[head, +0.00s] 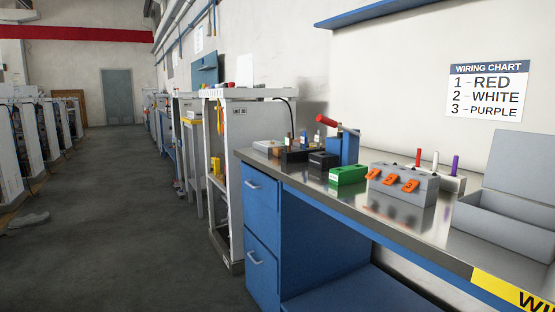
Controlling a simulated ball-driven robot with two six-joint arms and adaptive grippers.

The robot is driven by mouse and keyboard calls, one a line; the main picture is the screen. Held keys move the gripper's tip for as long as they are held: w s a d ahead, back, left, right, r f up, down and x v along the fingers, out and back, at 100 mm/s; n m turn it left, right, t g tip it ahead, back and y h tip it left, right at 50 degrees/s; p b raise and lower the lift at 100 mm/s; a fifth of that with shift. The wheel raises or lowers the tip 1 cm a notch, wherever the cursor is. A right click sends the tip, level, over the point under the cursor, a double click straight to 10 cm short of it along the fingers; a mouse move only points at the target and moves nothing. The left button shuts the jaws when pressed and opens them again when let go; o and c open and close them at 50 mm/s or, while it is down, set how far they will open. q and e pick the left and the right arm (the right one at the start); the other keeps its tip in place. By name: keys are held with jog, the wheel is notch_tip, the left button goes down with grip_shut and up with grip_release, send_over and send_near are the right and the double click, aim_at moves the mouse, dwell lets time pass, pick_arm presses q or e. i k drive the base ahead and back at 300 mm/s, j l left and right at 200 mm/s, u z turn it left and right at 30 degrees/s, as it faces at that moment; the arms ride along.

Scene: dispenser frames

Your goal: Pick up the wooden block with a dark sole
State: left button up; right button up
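I cannot clearly make out a wooden block with a dark sole in the head view. Small items crowd the far left end of the steel-topped workbench (425,228), including a dark holder (293,155) with small bottles and a black box (323,160). They are too small to tell whether a wooden block is among them. Neither of my grippers is in view.
A blue stand with a red-handled tool (327,120), a green block (348,175) and a grey box with orange levers (403,183) stand on the bench. An open grey bin (500,220) is at right. A white frame (232,180) stands left of it; the aisle floor (130,220) is mostly clear.

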aim_at(276, 151)
jog(key=i+z, duration=0.1)
jog(key=z, duration=0.3)
jog(key=i+j+z, duration=0.3)
jog(key=z, duration=0.15)
jog(key=i+j+z, duration=0.25)
jog(key=j+z, duration=0.2)
